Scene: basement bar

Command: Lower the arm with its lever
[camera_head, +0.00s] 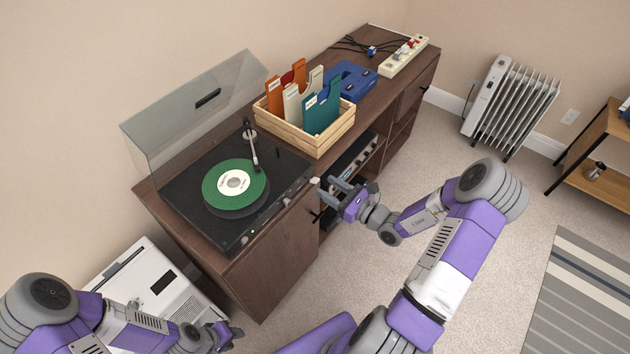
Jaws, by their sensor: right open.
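The black turntable (195,229) sits on the left end of the brown cabinet with its clear lid raised. My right gripper (322,190) is open and empty, just off the turntable's front right corner. My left gripper (232,331) is low at the bottom left, away from the turntable; its jaw state is unclear.
A wooden crate (327,136) with colored sleeves stands right of the turntable. A blue case (351,82) and a power strip (404,57) lie farther along the cabinet. The raised lid (190,115) stands behind the platter. A white appliance (150,281) is on the floor at left.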

